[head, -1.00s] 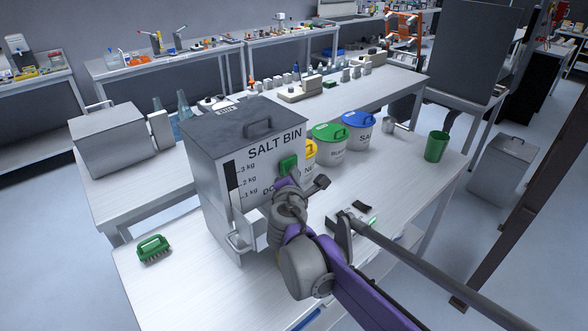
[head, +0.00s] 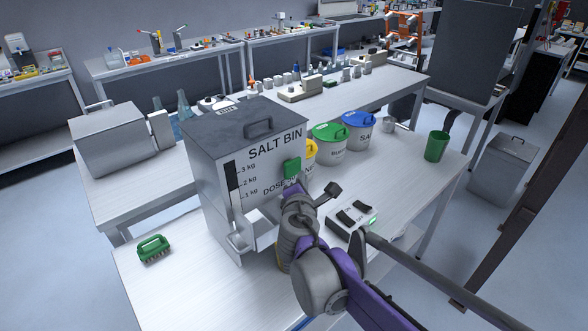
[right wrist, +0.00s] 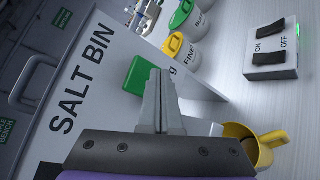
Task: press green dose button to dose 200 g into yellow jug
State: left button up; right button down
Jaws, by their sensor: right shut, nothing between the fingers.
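The grey salt bin (head: 205,175) stands on the bench, with SALT BIN and a kg scale on its front. Its square green dose button (head: 292,170) is on the front and also shows in the right wrist view (right wrist: 136,76). My right gripper (head: 291,187) is shut and empty, its tips just below the button in the head view. In the right wrist view its fingers (right wrist: 159,82) overlap the button's edge; I cannot tell whether they touch. The yellow jug (right wrist: 268,146) is at the lower right of the right wrist view, partly hidden by my gripper. My left gripper is not in view.
A switch box (head: 350,222) with two black rockers and a green light lies right of the bin. Tubs with yellow, green (head: 329,131) and blue (head: 359,119) lids stand behind. A green brush (head: 153,247) lies at left, a green cup (head: 436,146) at right.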

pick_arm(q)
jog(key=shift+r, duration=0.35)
pick_arm(e)
jog(key=s+d, duration=0.3)
jog(key=shift+s+d, duration=0.15)
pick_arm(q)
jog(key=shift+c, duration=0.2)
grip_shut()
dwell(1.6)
